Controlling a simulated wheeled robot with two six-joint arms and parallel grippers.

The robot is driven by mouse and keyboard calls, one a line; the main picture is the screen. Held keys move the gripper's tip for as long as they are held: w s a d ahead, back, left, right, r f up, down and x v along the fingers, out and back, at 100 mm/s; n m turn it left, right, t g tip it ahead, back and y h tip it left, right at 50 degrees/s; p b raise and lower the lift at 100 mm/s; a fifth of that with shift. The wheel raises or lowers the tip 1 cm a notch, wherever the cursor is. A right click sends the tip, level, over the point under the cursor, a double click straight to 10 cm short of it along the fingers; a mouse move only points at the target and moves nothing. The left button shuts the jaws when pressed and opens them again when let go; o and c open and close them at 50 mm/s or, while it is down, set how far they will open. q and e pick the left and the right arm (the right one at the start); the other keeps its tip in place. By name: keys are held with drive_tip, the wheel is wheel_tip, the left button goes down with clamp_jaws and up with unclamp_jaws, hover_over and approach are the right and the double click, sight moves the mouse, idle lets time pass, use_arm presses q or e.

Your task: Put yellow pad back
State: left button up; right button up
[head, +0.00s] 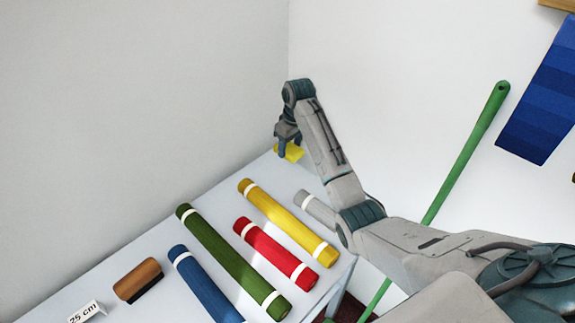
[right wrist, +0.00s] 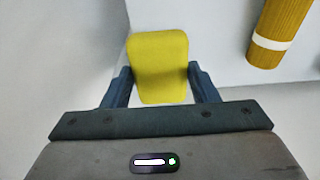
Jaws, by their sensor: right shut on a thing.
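The yellow pad (head: 291,152) is a small flat piece at the far corner of the white counter (head: 222,188). My right gripper (head: 286,147) points down over it and is shut on it. In the right wrist view the yellow pad (right wrist: 158,66) sits between the two dark fingers of the right gripper (right wrist: 160,88). Whether the pad touches the counter top is hard to tell. My left gripper is not in view.
A yellow roll (head: 290,222) lies nearest the pad; it also shows in the right wrist view (right wrist: 275,32). Grey (head: 316,208), red (head: 276,254), green (head: 232,262) and blue (head: 203,283) rolls lie on the counter. A brown block (head: 138,279) and a "25 cm" card (head: 86,313) are at left. A green pole (head: 466,152) leans right.

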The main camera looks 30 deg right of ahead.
sight(292, 149)
drive_tip(key=f, duration=0.3)
drive_tip(key=shift+s+d+p, duration=0.1)
drive_tip(key=shift+s+p, duration=0.15)
drive_tip(key=shift+p, duration=0.1)
wheel_tip(292, 149, down, 4)
drive_tip(key=shift+w+r+p, duration=0.1)
drive_tip(key=shift+p, duration=0.3)
drive_tip(key=o, duration=0.9)
drive_tip(key=r, duration=0.4)
drive_tip(key=s+r+b, duration=0.1)
drive_tip(key=r, duration=0.3)
drive_tip(key=r+b, duration=0.1)
drive_tip(key=r, duration=0.3)
drive_tip(key=shift+s+d, duration=0.3)
drive_tip(key=shift+s, duration=0.05)
